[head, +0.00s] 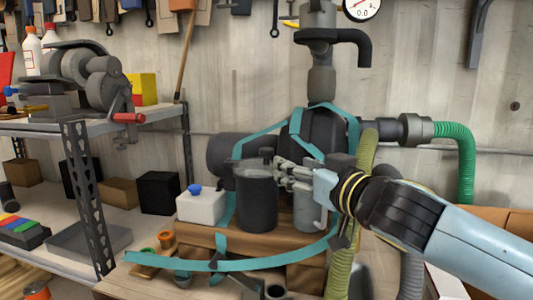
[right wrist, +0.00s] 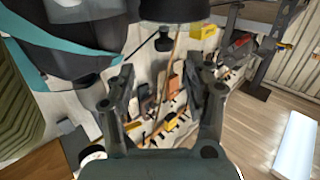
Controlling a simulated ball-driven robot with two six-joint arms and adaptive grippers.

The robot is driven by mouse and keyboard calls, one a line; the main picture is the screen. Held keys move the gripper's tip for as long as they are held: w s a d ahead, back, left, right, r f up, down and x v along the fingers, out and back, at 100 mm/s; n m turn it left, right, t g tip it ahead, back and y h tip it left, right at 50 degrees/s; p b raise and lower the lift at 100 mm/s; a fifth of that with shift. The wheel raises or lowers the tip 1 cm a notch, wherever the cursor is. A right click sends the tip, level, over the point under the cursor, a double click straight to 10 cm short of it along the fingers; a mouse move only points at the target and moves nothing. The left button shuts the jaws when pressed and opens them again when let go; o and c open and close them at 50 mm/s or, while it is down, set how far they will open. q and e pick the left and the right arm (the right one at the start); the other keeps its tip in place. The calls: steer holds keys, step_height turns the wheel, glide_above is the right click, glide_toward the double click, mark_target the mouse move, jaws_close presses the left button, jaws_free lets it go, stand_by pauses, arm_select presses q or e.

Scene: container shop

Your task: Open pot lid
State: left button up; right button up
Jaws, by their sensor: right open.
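A dark grey cylindrical pot (head: 257,205) stands upright on a wooden surface in the middle of the head view. My right gripper (head: 283,174) reaches in from the right and is beside the pot's upper right side, close to the rim. Whether it touches the pot cannot be told. In the right wrist view the two fingers (right wrist: 167,78) are spread, with nothing held between them. A dark round shape (right wrist: 175,10) is cut off at the top there. My left gripper is not in view.
A white container with a blue cap (head: 202,205) stands left of the pot. A grey cylinder (head: 308,213) stands close on its right, below my gripper. Teal straps (head: 225,263) and a dark machine body lie around and behind. A metal shelf (head: 85,200) is at left.

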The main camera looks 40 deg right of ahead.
mark_target(269, 151)
steer(key=shift+y, duration=0.3)
steer(key=w, duration=0.3)
steer(key=w+p, duration=0.1)
steer(key=w, duration=0.3)
steer(key=w+r, duration=0.1)
steer(key=w, duration=0.3)
steer(key=shift+w+d+p, duration=0.1)
steer(key=shift+d+p, duration=0.15)
steer(key=shift+p, duration=0.15)
steer(key=shift+c, duration=0.4)
steer(key=c, duration=0.9)
jaws_close()
steer(key=shift+w+a, duration=0.1)
